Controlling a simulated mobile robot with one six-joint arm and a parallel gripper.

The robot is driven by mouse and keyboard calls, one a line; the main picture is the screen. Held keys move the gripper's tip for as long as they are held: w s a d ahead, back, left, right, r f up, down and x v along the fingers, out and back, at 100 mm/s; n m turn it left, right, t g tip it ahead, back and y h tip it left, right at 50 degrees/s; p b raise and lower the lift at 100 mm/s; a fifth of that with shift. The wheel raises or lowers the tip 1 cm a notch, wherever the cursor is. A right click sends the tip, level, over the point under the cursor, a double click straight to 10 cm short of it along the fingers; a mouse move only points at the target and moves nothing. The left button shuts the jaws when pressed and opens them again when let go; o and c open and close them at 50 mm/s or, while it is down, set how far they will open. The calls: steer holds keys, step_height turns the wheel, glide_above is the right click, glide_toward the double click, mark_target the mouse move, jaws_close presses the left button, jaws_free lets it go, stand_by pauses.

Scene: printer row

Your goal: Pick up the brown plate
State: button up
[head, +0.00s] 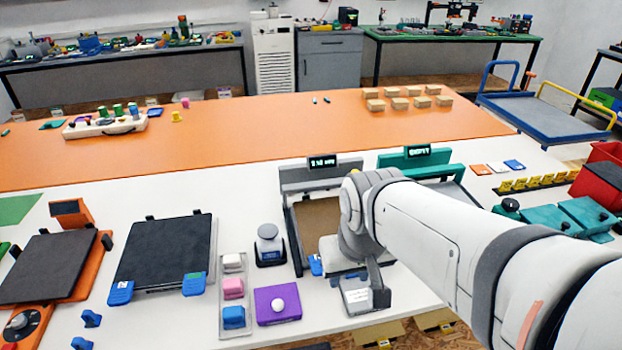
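The brown plate (318,222) lies flat in a grey printer (309,176) with a lit display, near the middle of the white table. My arm covers its right side and part of its front edge. A blue tab (316,265) shows at its front left; whether it belongs to the plate or the printer I cannot tell. My gripper (358,300) is at the front of this printer, near the table's front edge. Its fingers are not clearly visible, and I cannot tell whether it touches the plate.
A black plate (164,248) with blue tabs lies to the left. A small scale (269,246), a tray of coloured blocks (233,262) and a purple pad (277,304) stand left of my gripper. A teal printer (420,160) is behind my arm. The orange strip (260,140) is mostly clear.

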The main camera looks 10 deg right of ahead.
steer(key=shift+o, duration=0.8)
steer(key=shift+w+r, duration=0.1)
steer(key=o, duration=0.6)
steer(key=shift+g, duration=0.6)
steer(key=w+p, duration=0.1)
steer(key=w, duration=0.1)
steer(key=w+p, duration=0.2)
steer(key=w+a+p, duration=0.1)
steer(key=w+p, duration=0.1)
steer(key=shift+w+a, duration=0.1)
steer(key=shift+w, duration=0.25)
steer(key=shift+c, duration=0.2)
steer(key=shift+g, duration=0.7)
steer(key=w+f+p, duration=0.5)
steer(key=w+f, duration=0.2)
steer(key=shift+w+a+f, duration=0.15)
steer(key=shift+f, duration=0.05)
steer(key=shift+w+d+f+p, duration=0.15)
steer(key=shift+f+p, duration=0.3)
steer(key=shift+f, duration=1.45)
steer(key=shift+d+f+p, duration=0.15)
steer(key=shift+f+p, duration=0.25)
steer(key=shift+f, duration=1.5)
